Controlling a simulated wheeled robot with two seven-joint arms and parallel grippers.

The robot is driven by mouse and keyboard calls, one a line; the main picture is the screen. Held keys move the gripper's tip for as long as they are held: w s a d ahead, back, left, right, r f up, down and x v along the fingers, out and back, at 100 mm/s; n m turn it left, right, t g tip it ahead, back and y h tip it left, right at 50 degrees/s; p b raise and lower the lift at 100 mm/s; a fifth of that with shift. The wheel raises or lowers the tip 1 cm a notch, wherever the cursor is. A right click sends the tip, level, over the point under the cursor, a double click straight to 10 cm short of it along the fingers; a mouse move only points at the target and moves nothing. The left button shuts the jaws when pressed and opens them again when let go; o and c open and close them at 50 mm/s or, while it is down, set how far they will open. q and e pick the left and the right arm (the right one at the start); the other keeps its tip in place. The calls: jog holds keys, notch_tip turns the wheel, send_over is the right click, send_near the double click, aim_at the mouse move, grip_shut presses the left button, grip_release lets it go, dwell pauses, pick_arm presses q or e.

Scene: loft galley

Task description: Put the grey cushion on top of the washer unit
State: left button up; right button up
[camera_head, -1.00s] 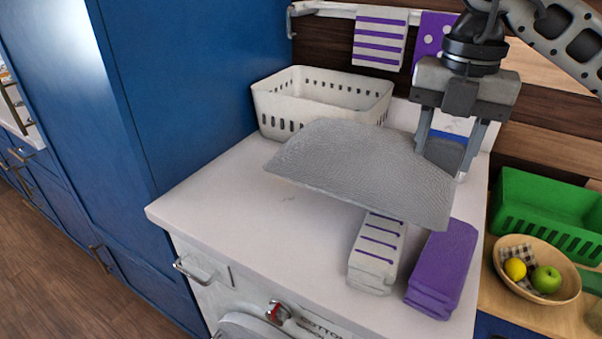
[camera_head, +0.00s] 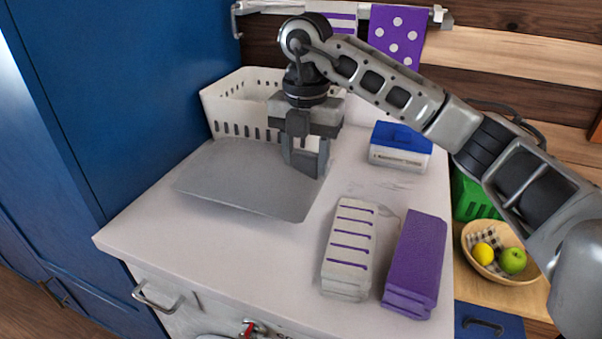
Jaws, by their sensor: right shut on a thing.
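The grey cushion (camera_head: 235,182) is a flat grey pad over the left part of the white top of the washer unit (camera_head: 145,230), in front of a white basket. My right gripper (camera_head: 305,168) points down at the cushion's back right edge and is shut on it. The cushion looks roughly level and low over the top; I cannot tell whether it touches the surface. The far side of the cushion's gripped edge is partly hidden by the fingers. My left gripper is not in view.
A white basket (camera_head: 232,105) stands behind the cushion. A striped towel stack (camera_head: 348,245) and a purple towel stack (camera_head: 415,262) lie at the front right. A blue-lidded box (camera_head: 400,147) is at the back right. A blue cabinet (camera_head: 110,90) borders the left side.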

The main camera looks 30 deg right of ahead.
aim_at(301, 175)
jog(key=shift+w+a+f, duration=0.25)
jog(key=shift+w+f, duration=0.05)
jog(key=shift+f, duration=0.8)
jog(key=shift+w+f, duration=0.1)
jog(key=shift+f, duration=0.8)
jog(key=o, duration=1.4)
jog(key=shift+f, duration=0.15)
jog(key=shift+o, duration=0.2)
notch_tip(301, 175, up, 12)
jog(key=shift+r+p, duration=0.2)
jog(key=shift+p, duration=0.35)
jog(key=shift+f, duration=0.1)
